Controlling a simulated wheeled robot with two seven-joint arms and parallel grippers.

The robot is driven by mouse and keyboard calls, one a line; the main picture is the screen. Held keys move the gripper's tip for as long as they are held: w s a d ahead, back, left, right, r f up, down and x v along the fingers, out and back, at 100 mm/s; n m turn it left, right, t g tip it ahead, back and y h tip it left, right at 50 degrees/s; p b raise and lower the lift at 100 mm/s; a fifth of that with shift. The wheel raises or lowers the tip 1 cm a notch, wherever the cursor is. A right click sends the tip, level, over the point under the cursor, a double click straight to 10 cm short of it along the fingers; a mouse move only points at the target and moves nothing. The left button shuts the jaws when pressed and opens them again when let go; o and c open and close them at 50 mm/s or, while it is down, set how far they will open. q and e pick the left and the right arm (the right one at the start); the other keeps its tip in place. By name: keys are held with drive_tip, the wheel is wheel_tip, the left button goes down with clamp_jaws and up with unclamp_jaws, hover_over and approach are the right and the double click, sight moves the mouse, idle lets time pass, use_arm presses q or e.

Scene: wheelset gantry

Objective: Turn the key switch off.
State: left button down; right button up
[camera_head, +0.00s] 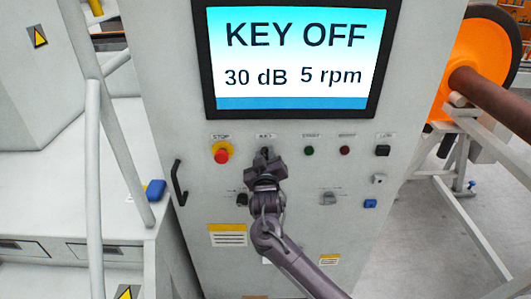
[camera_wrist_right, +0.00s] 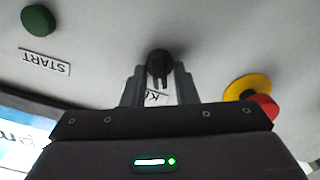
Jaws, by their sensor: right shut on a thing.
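The key switch (camera_wrist_right: 160,63) is a black knob on the grey cabinet front; in the head view its top (camera_head: 265,151) shows just under a small label and the rest is hidden by my gripper. My right gripper (camera_head: 264,164) is at the switch, and in the right wrist view its two fingers (camera_wrist_right: 159,84) close on either side of the knob. The screen (camera_head: 294,60) above reads "KEY OFF", "30 dB" and "5 rpm". My left gripper is not in view.
A red stop button (camera_head: 222,156) on a yellow ring sits just left of the switch. A green button (camera_head: 309,151) and a red button (camera_head: 345,151) are to the right. A black handle (camera_head: 179,183) juts out at the cabinet's left edge.

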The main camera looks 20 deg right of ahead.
drive_tip(key=shift+n, duration=0.4)
drive_tip(key=o, duration=0.7)
drive_tip(key=shift+s+a+f, duration=0.15)
drive_tip(key=shift+s+f, duration=0.05)
drive_tip(key=shift+s, duration=0.25)
drive_tip(key=b+v, duration=0.2)
drive_tip(key=v, duration=0.5)
drive_tip(key=shift+r, duration=0.2)
drive_tip(key=shift+f, duration=0.1)
